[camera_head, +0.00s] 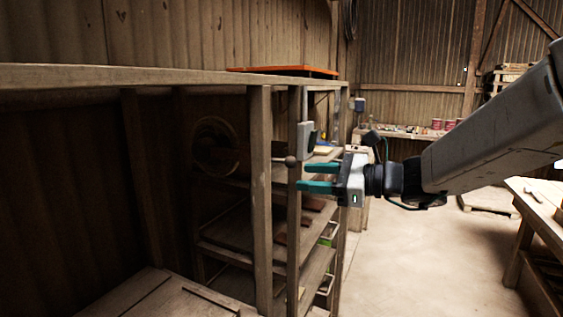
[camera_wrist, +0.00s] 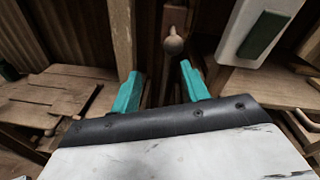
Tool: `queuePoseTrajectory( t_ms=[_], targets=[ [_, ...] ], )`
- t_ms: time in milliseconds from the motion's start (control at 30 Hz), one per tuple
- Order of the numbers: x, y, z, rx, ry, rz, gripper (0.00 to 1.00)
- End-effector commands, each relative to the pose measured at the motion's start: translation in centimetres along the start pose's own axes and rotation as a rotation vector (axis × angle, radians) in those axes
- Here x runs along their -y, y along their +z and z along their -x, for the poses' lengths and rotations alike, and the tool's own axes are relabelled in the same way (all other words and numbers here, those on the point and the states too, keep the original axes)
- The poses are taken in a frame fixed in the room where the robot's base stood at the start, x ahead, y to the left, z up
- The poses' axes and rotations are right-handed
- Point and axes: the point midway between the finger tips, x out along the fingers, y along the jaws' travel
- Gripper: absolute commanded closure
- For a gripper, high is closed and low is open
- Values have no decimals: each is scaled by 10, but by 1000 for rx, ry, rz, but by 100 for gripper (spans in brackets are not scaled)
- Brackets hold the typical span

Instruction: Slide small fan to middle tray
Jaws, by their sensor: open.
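My gripper (camera_head: 303,177) has two teal fingers, apart and with nothing between them. It points left toward the wooden frame, and it also shows in the wrist view (camera_wrist: 161,72). A round knob on a rod (camera_wrist: 173,45) lies just beyond the gap between the fingertips; the head view shows it (camera_head: 290,160) slightly above and left of them. I cannot make out a small fan for sure. A dark round object with a rim (camera_head: 216,146) stands in shadow inside the frame. Shelves (camera_head: 232,255) show below it, but I cannot tell which is the middle tray.
A wooden post (camera_head: 260,205) stands left of the gripper. A pale box with a green panel (camera_wrist: 258,35) is close on the right in the wrist view. An orange-edged flat item (camera_head: 285,71) lies on top of the frame.

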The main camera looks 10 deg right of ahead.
Motion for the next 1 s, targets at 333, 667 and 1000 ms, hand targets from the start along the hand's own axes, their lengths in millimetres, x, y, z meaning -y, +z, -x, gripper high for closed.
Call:
queuePoseTrajectory(
  t_ms=[333, 667, 1000],
  targets=[
    [20, 16, -18, 64, -76, -137, 55],
    [24, 19, -67, 63, -77, -135, 55],
    [25, 20, -77, 63, -79, -133, 55]
  ],
)
